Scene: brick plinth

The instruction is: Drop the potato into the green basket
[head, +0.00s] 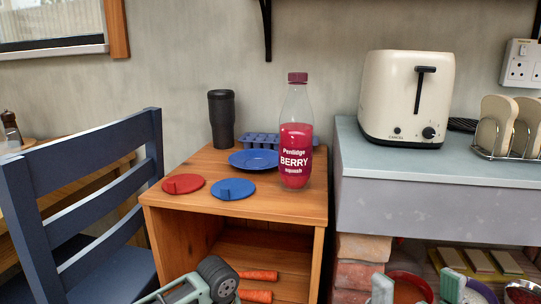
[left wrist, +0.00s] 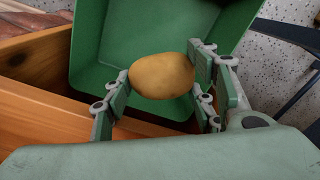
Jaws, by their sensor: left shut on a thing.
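In the left wrist view, my left gripper (left wrist: 160,76) is shut on a brown-yellow potato (left wrist: 160,76), with fingers on both sides of it. The green basket (left wrist: 95,42) lies behind the potato in that view, its open inside facing the camera. The potato appears over the basket opening; its height above the bottom is hard to judge. The head view shows part of my left arm at the bottom, but not the potato or basket. My right gripper (head: 417,288) shows two pale green fingers set wide apart at the bottom edge, with nothing seen between them.
A wooden cabinet (head: 160,199) holds a berry squash bottle (head: 295,155), a black tumbler (head: 221,118), a blue plate (head: 254,159) and red and blue discs. Carrots (head: 258,275) lie on its shelf. A blue chair (head: 90,210) stands left; a toaster (head: 405,95) stands right.

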